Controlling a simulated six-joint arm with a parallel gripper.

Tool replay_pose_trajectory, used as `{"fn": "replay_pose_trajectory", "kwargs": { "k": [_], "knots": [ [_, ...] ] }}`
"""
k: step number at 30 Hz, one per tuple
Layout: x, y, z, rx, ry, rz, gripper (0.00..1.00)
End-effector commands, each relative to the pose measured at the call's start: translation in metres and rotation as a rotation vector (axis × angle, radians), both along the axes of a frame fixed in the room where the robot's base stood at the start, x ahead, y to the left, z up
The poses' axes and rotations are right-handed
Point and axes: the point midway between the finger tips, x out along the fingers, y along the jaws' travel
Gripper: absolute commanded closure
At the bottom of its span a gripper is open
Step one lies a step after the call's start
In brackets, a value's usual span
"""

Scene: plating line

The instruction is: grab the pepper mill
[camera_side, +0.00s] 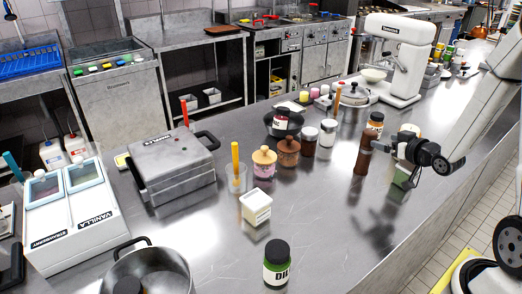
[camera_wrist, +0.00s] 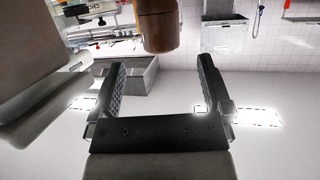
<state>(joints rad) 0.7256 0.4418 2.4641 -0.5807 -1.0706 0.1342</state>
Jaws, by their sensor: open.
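The pepper mill, a tall dark brown cylinder (camera_side: 363,153), stands upright on the steel counter at right of centre in the side view. In the wrist view a brown rounded cylinder (camera_wrist: 158,28), which looks like the mill, shows at the top, beyond the fingertips and between their lines. My gripper (camera_wrist: 157,62) is open, with nothing between its two fingers. In the side view my gripper (camera_side: 382,147) is close to the right of the mill, its fingers pointing toward it. I cannot tell from the side view whether they touch.
An orange-brown jar (camera_side: 376,122) stands just behind the mill. A green-sided box (camera_side: 404,177) is beneath my wrist. Other jars (camera_side: 328,132) stand to the left. The steel counter (camera_side: 330,215) is clear in front of the mill.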

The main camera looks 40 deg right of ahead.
Motion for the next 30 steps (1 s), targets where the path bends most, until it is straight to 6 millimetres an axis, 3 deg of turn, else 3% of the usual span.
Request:
{"fn": "replay_pose_trajectory", "kwargs": {
  "k": [14,30],
  "knots": [
    [0.015,-0.003,-0.005,0.000,0.001,0.001,0.00],
    [0.065,-0.013,-0.021,-0.001,0.001,0.000,0.00]
  ]
}}
